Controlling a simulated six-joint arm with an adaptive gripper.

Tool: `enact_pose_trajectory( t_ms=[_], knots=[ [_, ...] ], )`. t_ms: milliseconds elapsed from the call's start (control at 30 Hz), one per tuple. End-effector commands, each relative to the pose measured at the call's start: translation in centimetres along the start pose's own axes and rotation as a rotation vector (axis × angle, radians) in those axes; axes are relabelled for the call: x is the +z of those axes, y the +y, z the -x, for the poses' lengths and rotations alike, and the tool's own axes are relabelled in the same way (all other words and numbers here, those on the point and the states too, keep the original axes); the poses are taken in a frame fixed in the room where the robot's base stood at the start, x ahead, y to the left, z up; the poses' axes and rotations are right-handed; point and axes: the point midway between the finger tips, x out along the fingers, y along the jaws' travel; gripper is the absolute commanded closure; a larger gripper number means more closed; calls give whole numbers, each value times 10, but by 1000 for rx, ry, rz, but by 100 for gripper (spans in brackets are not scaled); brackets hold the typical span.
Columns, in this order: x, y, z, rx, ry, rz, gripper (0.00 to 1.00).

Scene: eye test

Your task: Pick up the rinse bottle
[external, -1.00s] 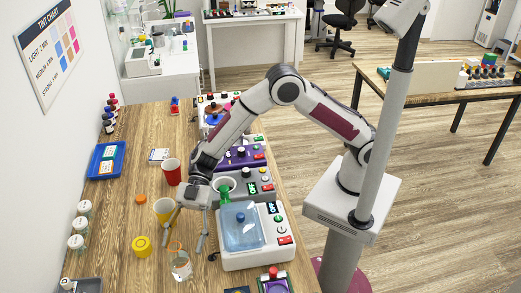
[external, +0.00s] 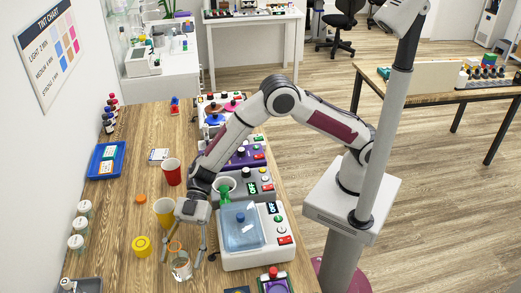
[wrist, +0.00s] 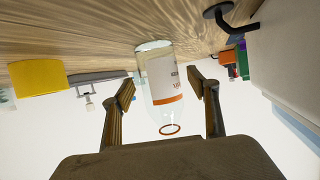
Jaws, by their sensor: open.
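The rinse bottle (external: 181,268) is clear, with a white label and an orange band. It stands on the wooden bench near the front, left of the white machine. In the wrist view the bottle (wrist: 160,78) appears upside down, with an orange ring at its far end. In the wrist view my gripper (wrist: 161,88) is open, with visible gaps between both fingers and the bottle.
A white machine (external: 264,261) with a blue basin (external: 242,232) stands close right of the bottle. A yellow cup (external: 164,211), a red cup (external: 172,172) and a yellow round item (external: 141,246) are nearby. Bare bench lies left of the bottle.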

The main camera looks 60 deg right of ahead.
Motion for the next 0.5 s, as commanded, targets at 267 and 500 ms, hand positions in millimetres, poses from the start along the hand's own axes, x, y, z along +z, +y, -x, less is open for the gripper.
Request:
enact_pose_trajectory(
  t_ms=[267, 500],
  knots=[
    [0, 0, -18, 0, 0, 0, 40],
    [0, 0, -18, 0, 1, 0, 40]
  ],
)
